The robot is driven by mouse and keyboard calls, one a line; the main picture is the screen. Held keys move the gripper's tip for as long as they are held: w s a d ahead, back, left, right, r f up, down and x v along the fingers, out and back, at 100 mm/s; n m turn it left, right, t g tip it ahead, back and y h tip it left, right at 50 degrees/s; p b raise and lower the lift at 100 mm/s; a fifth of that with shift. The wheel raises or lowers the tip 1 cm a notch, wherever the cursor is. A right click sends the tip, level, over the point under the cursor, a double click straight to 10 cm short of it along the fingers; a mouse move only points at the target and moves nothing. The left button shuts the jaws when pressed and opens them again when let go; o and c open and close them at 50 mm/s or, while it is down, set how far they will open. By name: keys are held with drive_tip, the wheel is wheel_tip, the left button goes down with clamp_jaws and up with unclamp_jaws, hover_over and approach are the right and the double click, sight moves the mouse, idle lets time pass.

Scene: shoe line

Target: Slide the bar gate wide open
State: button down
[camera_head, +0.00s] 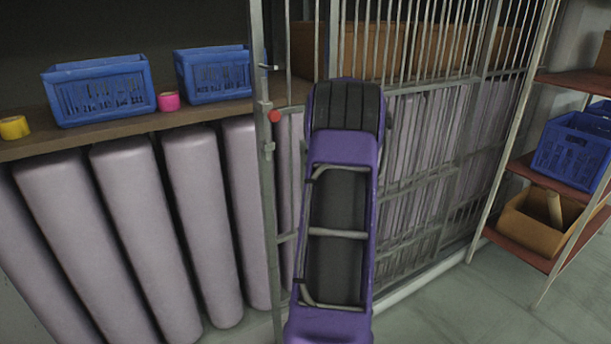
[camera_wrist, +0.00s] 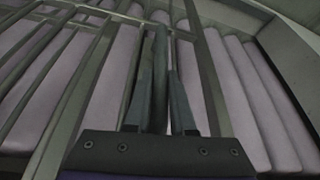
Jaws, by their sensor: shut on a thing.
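Left of this post the front of the shelf stands uncovered. My purple arm covers part of the gate, and my gripper is hidden behind it there. In the wrist view my gripper (camera_wrist: 161,85) is shut on an upright bar of the gate, with dark fingers on both sides. The exact contact is dark and hard to make out.
A shelf (camera_head: 25,148) at left bears blue crates (camera_head: 100,92), a pink roll (camera_head: 168,102) and a yellow roll (camera_head: 14,127). Tall pale rolls (camera_head: 135,230) stand beneath. A rack (camera_head: 535,260) with a blue crate and brown box stands right. Floor (camera_head: 480,310) is clear at lower right.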

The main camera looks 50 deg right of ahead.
drive_tip(key=shift+s+d, duration=0.1)
drive_tip(key=shift+d, duration=0.45)
drive_tip(key=c, duration=0.8)
unclamp_jaws()
drive_tip(key=shift+o, duration=0.2)
drive_tip(key=d+p+v, duration=0.1)
drive_tip(key=v, duration=1.6)
drive_tip(key=shift+a+r+p, duration=0.25)
drive_tip(key=shift+a+p, duration=0.1)
drive_tip(key=shift+a, duration=0.15)
drive_tip(key=shift+s, duration=0.1)
